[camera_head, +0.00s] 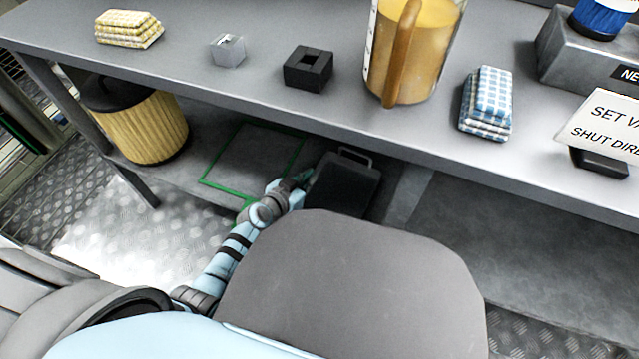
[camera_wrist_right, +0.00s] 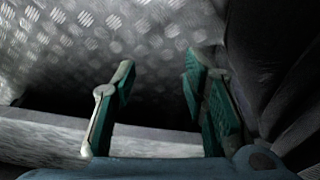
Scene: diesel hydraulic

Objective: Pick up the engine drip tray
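A dark, box-like item with a pale bar handle (camera_head: 343,187) sits on the lower shelf under the bench; it may be the engine drip tray, but I cannot tell for sure. Its lower part is hidden behind my own body. My left gripper (camera_head: 299,180) is at the item's left edge, under the bench front. Its fingers are small and partly hidden, so I cannot tell whether it is open or touching. My right gripper (camera_wrist_right: 160,108) shows in the right wrist view with its green-padded fingers apart and nothing between them.
A green outline (camera_head: 209,184) marks a dark square on the lower shelf (camera_head: 420,190), left of the item. A ribbed yellow bin (camera_head: 150,128) stands further left. The bench top (camera_head: 230,85) overhangs the shelf and holds cloths, small blocks and a jug (camera_head: 430,50).

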